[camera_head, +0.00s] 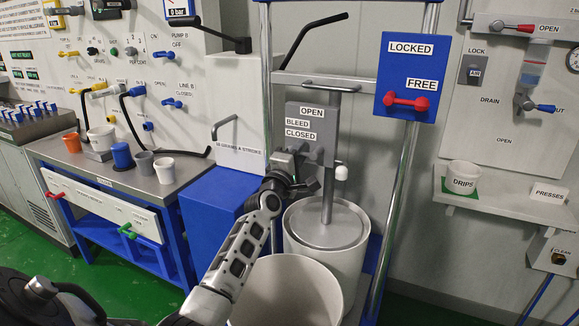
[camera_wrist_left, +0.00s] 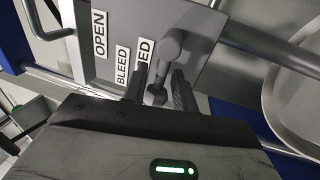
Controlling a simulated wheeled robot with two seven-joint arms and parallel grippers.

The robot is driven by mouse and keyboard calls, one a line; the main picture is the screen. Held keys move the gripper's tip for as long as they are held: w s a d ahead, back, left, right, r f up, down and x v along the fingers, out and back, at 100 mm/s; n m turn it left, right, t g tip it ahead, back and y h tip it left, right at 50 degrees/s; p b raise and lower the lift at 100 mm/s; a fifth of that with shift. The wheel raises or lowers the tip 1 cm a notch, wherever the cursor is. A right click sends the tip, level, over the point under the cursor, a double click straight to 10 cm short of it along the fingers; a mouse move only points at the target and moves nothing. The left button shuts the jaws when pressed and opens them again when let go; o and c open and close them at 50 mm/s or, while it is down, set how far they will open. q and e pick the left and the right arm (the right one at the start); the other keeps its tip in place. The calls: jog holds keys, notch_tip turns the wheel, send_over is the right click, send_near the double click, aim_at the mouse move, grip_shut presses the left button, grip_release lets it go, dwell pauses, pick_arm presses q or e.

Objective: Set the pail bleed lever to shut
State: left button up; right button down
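The grey bleed block (camera_head: 327,147) is on the pail press mast, with labels OPEN, BLEED and CLOSED one above the other. In the left wrist view the grey lever (camera_wrist_left: 167,62) turns on this block, beside the partly hidden CLOSED label (camera_wrist_left: 145,50). My left gripper (camera_head: 292,178) is at the block's lower left in the head view. In the left wrist view its two dark fingers (camera_wrist_left: 160,88) stand on either side of the lever, with gaps showing. The lever's exact setting is hard to tell. My right gripper is not in view.
A white pail (camera_head: 341,257) with a grey follower plate stands under the mast; an open empty bin (camera_head: 285,290) is in front. A LOCKED/FREE panel (camera_head: 406,75) with a red handle is at upper right. A bench (camera_head: 125,180) with cups is at left.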

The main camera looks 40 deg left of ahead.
pick_arm(q)
jog(key=v, duration=1.5)
jog(key=shift+s, duration=0.35)
jog(key=shift+f, duration=0.15)
jog(key=s+d+f+m+g+h, duration=0.3)
jog(key=s+d+f+m+g, duration=0.1)
jog(key=d+f+m, duration=0.3)
jog(key=s+d+f+m+g+h, duration=0.3)
jog(key=d+f+m+g+h, duration=0.15)
jog(key=d+m, duration=0.35)
jog(key=s+d+f+m+g+y, duration=0.1)
jog(key=s+d+f+m+g, duration=0.2)
jog(key=s, duration=0.6)
jog(key=s+d+f+m+g+y, duration=0.2)
jog(key=s+f+m+g, duration=0.25)
jog(key=s, duration=0.35)
jog(key=w+d+f+m+t+h, duration=0.1)
jog(key=w+d+f+t+h, duration=0.2)
jog(key=w+d+f+t, duration=0.2)
jog(key=shift+w+d+t, duration=0.35)
jog(key=shift+w+t, duration=0.1)
jog(key=shift+t, duration=0.45)
jog(key=shift+h, duration=0.25)
